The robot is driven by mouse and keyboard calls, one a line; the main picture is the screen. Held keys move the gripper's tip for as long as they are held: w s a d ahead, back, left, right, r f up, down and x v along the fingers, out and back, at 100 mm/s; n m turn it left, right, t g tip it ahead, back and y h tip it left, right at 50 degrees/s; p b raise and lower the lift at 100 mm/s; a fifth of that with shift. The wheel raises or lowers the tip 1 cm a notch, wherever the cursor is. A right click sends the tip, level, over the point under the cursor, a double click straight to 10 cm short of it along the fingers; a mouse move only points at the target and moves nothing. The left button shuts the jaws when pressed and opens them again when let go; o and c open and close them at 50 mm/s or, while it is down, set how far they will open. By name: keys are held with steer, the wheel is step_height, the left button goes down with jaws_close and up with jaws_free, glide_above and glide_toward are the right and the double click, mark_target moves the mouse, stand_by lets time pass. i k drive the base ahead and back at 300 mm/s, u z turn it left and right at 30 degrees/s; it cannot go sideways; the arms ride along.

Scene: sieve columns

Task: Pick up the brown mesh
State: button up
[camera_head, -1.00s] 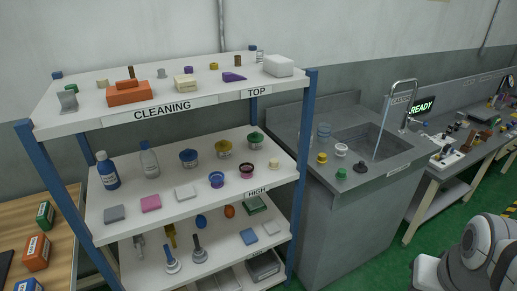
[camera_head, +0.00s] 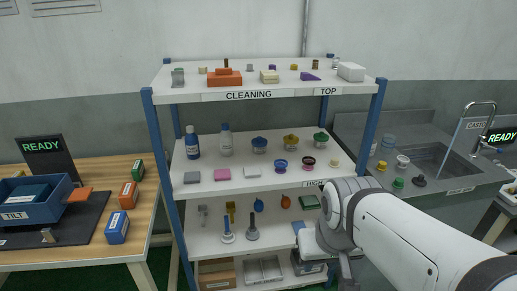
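I cannot make out a brown mesh for certain. A small brown upright piece (camera_head: 226,63) stands at the back of the top shelf, behind an orange block, too small to identify. On the middle shelf stand round sieve-like pieces: blue (camera_head: 259,145), yellow (camera_head: 291,143) and green (camera_head: 320,139), with a blue ring piece (camera_head: 280,166) and a dark-and-pink ring piece (camera_head: 308,163) in front. My gripper (camera_head: 346,268) hangs at the lower right, before the rack's right end, apart from these pieces. Its fingers are too unclear to tell open from shut.
The rack's blue right post (camera_head: 371,125) stands near my arm. A wooden bench (camera_head: 147,215) with a blue tilted bin (camera_head: 38,202) and small boxes is at left. A grey sink counter (camera_head: 425,185) is at right. Bottles and sponges share the middle shelf (camera_head: 240,185).

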mark_target(309, 164)
steer(key=u, duration=0.05)
steer(key=i, duration=1)
steer(key=u, duration=0.05)
